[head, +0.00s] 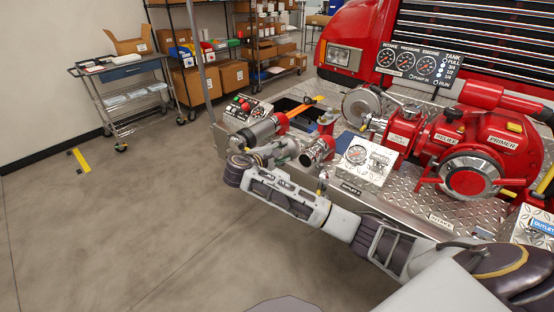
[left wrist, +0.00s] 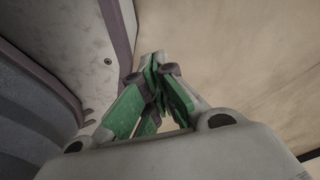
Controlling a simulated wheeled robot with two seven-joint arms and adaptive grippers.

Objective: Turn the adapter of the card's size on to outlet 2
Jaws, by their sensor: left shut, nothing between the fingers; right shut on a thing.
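My right arm reaches across the head view from the lower right and folds back at the left. Its gripper (head: 296,149) is shut at a silver ring-shaped fitting (head: 317,151), which looks like an adapter, above the front edge of the bumper. Its size marking is too small to read, and I cannot tell whether it touches an outlet. A blue outlet label (head: 543,226) shows at the right edge; its number is not readable. I cannot pick out the size card. My left gripper (left wrist: 158,95) shows in the left wrist view, shut and empty, with green fingers.
The diamond-plate bumper (head: 400,205) carries a red pump (head: 470,165), a gauge panel (head: 368,160) and a small control panel (head: 247,108). A dark tray recess (head: 288,104) lies behind the gripper. A cart (head: 125,85) stands at the far left.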

